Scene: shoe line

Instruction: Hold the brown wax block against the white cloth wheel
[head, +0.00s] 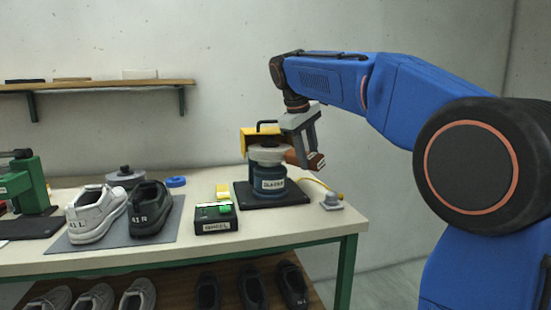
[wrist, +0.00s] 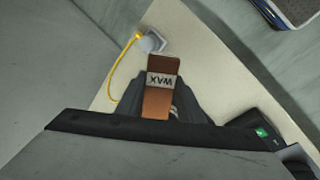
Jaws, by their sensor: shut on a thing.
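The brown wax block (head: 316,162) is between the fingers of my gripper (head: 306,154), which is shut on it. In the wrist view the block (wrist: 158,103) carries a white WAX label, and my gripper (wrist: 161,95) has a dark finger on either side. The white cloth wheel (head: 264,154) sits on top of a blue machine (head: 268,182) under a yellow guard (head: 250,138). The block is at the wheel's right side, and its left end meets the wheel's edge in the picture. I cannot tell whether they touch. The wheel is not discernible in the wrist view.
A black switch box (head: 215,225) with a green button stands front left of the machine. A black shoe (head: 150,212) and a white shoe (head: 95,215) rest on a grey mat (head: 171,232). A yellow cable (head: 322,187) runs to a grey fitting (head: 331,203) near the bench's right edge.

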